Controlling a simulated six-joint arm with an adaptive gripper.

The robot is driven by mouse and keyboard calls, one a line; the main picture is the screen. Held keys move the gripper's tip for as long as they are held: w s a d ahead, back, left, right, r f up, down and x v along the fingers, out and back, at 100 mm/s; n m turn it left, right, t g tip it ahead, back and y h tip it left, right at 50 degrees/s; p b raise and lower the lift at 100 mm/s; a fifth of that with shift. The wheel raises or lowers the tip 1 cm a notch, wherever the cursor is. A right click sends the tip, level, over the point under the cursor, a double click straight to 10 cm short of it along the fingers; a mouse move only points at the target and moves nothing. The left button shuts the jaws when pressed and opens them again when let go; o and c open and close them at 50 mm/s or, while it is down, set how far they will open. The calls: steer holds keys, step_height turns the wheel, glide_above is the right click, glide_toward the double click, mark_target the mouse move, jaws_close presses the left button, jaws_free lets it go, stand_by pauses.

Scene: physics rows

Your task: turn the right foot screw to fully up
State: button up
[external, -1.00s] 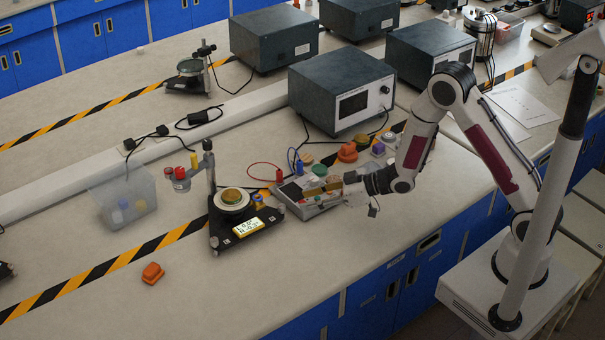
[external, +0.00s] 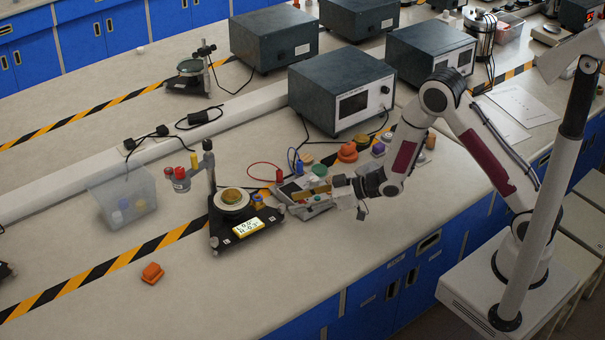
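A black three-cornered stand (external: 217,240) sits on the bench left of my gripper. It carries a pale round plate with a brass disc (external: 231,196) on top, a small lit display (external: 248,228) at the front and an upright post behind. A small blue and orange knob (external: 258,201) shows at its right corner. I cannot tell for sure which part is the right foot screw. My gripper (external: 322,189) is right of the stand, apart from it, over a pale control box. The fingers are too small to show whether they are open or shut.
The pale control box (external: 302,212) with cables lies under my gripper. Dark instrument cases (external: 322,80) stand behind, with several coloured knobs near them. A clear bin (external: 103,202) stands left and an orange block (external: 152,273) front left. The bench in front of the stand is clear.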

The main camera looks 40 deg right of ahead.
mark_target(283, 206)
steer(key=shift+x, duration=2.2)
jaws_close()
